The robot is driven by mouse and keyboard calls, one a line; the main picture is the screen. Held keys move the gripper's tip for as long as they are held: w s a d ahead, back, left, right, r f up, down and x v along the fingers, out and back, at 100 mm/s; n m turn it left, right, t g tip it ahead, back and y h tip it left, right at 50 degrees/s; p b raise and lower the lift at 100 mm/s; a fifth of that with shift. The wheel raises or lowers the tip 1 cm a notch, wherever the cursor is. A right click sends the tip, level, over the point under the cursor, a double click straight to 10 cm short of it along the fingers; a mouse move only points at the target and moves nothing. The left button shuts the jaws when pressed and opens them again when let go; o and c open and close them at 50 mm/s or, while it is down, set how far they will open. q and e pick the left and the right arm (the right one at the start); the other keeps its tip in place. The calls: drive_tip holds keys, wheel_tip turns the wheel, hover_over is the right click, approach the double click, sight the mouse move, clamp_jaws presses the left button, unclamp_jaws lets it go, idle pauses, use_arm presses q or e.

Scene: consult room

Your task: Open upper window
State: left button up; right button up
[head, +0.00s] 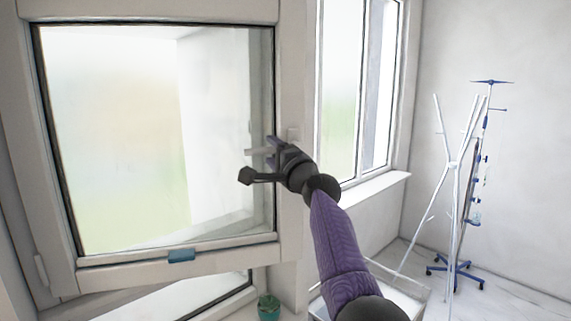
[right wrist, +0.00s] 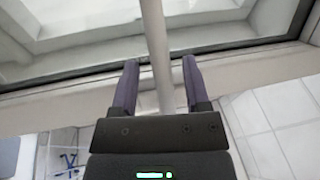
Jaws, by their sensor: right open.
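The upper window (head: 120,257) is a large white-framed glass sash filling the left of the head view. Its white handle (head: 258,152) sticks out at the right side of the sash. My right gripper (head: 272,148) is at this handle, with its fingers open. In the right wrist view, a pale bar, the handle (right wrist: 158,50), runs down between the two spread purple fingers (right wrist: 160,75), with gaps at their tips. My left gripper is not in view.
A blue fitting (head: 181,255) sits on the sash's bottom rail. A lower window pane and a green pot (head: 268,307) are below. Another window (head: 345,90) with a sill is to the right. A white coat stand (head: 455,165) and a wheeled stand (head: 484,150) are at the far right.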

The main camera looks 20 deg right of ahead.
drive_tip(key=b+v, duration=0.2)
drive_tip(key=v, duration=0.6)
drive_tip(key=shift+s, duration=0.45)
